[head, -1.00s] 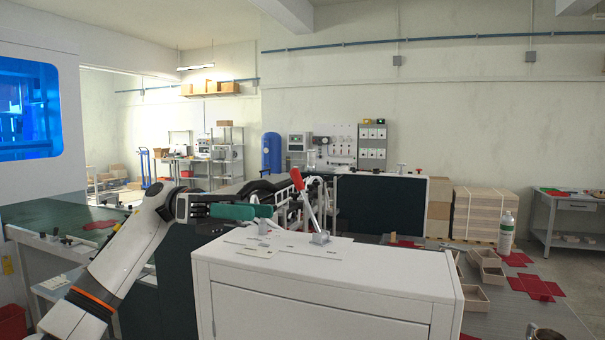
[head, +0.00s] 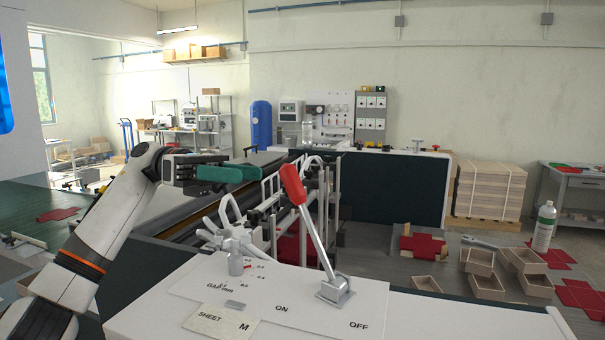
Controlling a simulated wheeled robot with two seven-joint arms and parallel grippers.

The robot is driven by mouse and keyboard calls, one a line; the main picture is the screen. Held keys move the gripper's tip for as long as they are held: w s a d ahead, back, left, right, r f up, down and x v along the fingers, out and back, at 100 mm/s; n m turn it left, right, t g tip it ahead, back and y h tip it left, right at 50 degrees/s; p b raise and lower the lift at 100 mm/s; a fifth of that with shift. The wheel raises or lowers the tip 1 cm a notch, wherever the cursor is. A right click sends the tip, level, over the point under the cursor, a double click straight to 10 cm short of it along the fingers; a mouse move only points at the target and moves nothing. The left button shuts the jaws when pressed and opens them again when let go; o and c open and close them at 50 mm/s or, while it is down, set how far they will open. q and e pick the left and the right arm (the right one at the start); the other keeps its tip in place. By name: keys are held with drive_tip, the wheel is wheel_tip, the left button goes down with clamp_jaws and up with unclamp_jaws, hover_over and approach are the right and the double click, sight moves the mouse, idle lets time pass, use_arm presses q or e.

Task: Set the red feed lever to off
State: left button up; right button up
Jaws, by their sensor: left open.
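The red feed lever (head: 293,184) stands on the white top panel (head: 390,318) of a machine in front of me. Its metal shaft rises from a grey pivot block and leans to the left, towards the printed ON side. The OFF label (head: 359,325) lies right of the pivot. My left gripper (head: 234,167) is open, with a dark upper part and a teal part at the fingers. In the picture it is left of the red grip and apart from it. My right gripper is not in view.
A small metal knob (head: 236,262) with a scale and a SHEET plate (head: 222,322) sit left of the lever. Metal rails and rollers of the machine lie behind it.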

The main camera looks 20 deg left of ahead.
sight(300, 182)
use_arm(q)
drive_tip(key=d+p, duration=0.1)
drive_tip(key=d, duration=0.2)
drive_tip(key=s+d+p, duration=0.1)
drive_tip(key=d, duration=0.3)
drive_tip(key=d+p, duration=0.1)
drive_tip(key=d, duration=0.2)
drive_tip(key=shift+s+d+r, duration=0.15)
drive_tip(key=shift+s, duration=0.15)
drive_tip(key=shift+s+d, duration=0.2)
drive_tip(key=shift+d, duration=0.55)
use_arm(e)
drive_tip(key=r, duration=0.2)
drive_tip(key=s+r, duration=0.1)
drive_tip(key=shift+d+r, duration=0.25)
use_arm(q)
drive_tip(key=shift+w, duration=0.1)
drive_tip(key=shift+c, duration=0.3)
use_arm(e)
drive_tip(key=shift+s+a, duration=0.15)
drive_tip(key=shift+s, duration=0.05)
use_arm(q)
clamp_jaws()
